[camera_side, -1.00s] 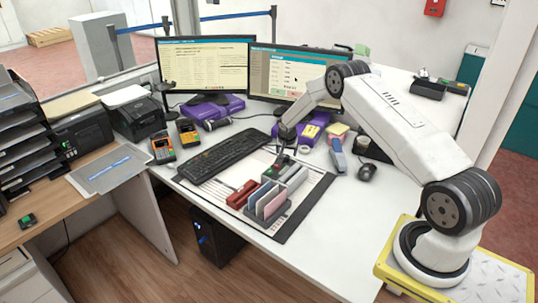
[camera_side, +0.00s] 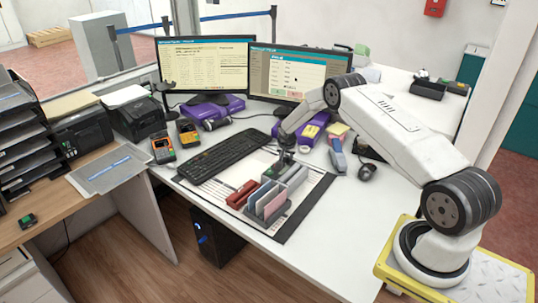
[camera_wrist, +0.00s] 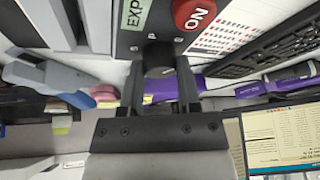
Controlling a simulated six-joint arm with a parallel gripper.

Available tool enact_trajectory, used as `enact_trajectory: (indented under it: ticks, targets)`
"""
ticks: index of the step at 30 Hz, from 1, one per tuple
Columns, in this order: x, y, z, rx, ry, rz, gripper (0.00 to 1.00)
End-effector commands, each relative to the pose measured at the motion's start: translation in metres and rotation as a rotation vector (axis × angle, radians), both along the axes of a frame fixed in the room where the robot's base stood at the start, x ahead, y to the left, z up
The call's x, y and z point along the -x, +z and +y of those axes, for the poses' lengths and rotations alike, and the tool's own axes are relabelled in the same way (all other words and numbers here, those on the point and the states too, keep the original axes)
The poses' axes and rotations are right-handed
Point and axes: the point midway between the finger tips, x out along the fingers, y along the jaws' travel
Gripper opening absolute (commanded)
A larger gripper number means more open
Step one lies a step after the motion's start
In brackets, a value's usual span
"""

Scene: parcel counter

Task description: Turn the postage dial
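The postage dial (camera_wrist: 160,58) is a dark round knob on a dark panel (camera_wrist: 130,40). The panel also carries a red ON button (camera_wrist: 194,12) and a green label reading EXP. My gripper (camera_wrist: 160,72) is open, with one finger on each side of the dial. A narrow gap seems to show beside the knob; contact is not clear. In the side view my gripper (camera_side: 287,152) points down over the small dark device (camera_side: 279,170) behind the card holder. The dial itself is hidden there.
A keyboard (camera_side: 226,156) lies to the left of the device. A grey-blue handheld item (camera_side: 338,155) and a mouse (camera_side: 367,172) lie to the right. Two monitors stand behind.

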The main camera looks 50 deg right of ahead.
Motion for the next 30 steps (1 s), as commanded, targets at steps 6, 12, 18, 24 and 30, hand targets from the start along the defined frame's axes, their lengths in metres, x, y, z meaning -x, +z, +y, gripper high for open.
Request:
enact_trajectory:
  ticks: [6, 12, 18, 24, 30]
  targets:
    - [0.0002, 0.0001, -0.0001, 0.000, 0.001, 0.000, 0.00]
    - [0.0004, 0.0000, -0.0001, -0.001, 0.016, 0.001, 0.00]
    - [0.0007, -0.0001, -0.0002, -0.002, 0.060, 0.001, 0.00]
    - [0.0010, -0.0002, -0.0007, -0.002, 0.132, 0.002, 0.00]
    - [0.0012, -0.0004, -0.0008, -0.003, 0.221, 0.001, 0.00]
